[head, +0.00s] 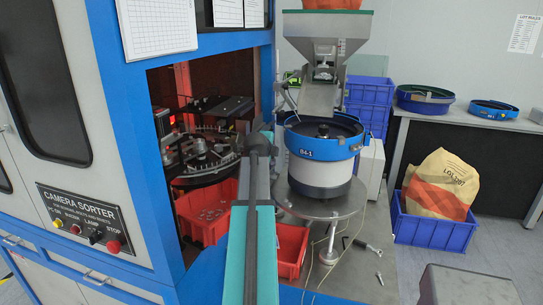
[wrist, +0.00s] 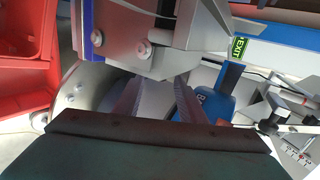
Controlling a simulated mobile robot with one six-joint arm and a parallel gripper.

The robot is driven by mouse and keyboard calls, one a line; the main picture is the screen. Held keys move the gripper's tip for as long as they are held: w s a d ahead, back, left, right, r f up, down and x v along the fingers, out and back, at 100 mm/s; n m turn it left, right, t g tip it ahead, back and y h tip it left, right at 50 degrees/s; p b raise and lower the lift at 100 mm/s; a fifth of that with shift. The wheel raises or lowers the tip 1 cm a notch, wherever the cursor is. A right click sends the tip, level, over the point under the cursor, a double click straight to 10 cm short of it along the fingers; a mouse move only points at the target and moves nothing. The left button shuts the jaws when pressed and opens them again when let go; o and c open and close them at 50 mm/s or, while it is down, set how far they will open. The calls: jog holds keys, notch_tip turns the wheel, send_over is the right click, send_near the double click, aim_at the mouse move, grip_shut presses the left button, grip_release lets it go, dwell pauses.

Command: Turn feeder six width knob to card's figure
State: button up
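My gripper (wrist: 160,90) shows in the wrist view as two dark ridged fingers, apart with nothing visible between them. In the head view I cannot make out its fingers. No feeder label with a six is readable, and I cannot pick out the width knob or the card's figure. A bowl feeder (head: 320,160) with a blue rim is labelled B4-1 or similar in the head view. A blue part with a partly visible letter (wrist: 206,104) lies beyond the fingers in the wrist view. A small scale with a red mark (wrist: 300,156) is at lower right there.
The camera sorter (head: 85,228) with its panel stands at left. Red bins (head: 292,249) sit beside it; one red bin (wrist: 25,60) is at left in the wrist view. A hopper (head: 325,25) rises above the bowl. A blue crate (head: 432,232) holds a sack.

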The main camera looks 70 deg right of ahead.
jog(key=shift+c, duration=0.2)
grip_shut()
jog(key=shift+a+f+h+b, duration=0.15)
jog(key=shift+f+h+b, duration=0.3)
jog(key=shift+b, duration=1.25)
jog(key=h+b, duration=0.1)
jog(key=b, duration=0.3)
jog(key=shift+f+b, duration=0.2)
jog(key=shift+b, duration=0.2)
jog(key=h+b, duration=0.1)
jog(key=b, duration=0.5)
jog(key=h+b, duration=0.2)
jog(key=b, duration=0.4)
jog(key=shift+a+f, duration=0.15)
jog(key=shift+f, duration=0.25)
jog(key=shift+s+r+h+b, duration=0.15)
jog(key=shift+h+b, duration=0.4)
jog(key=shift+b, duration=0.95)
jog(key=shift+o, duration=0.2)
grip_release()
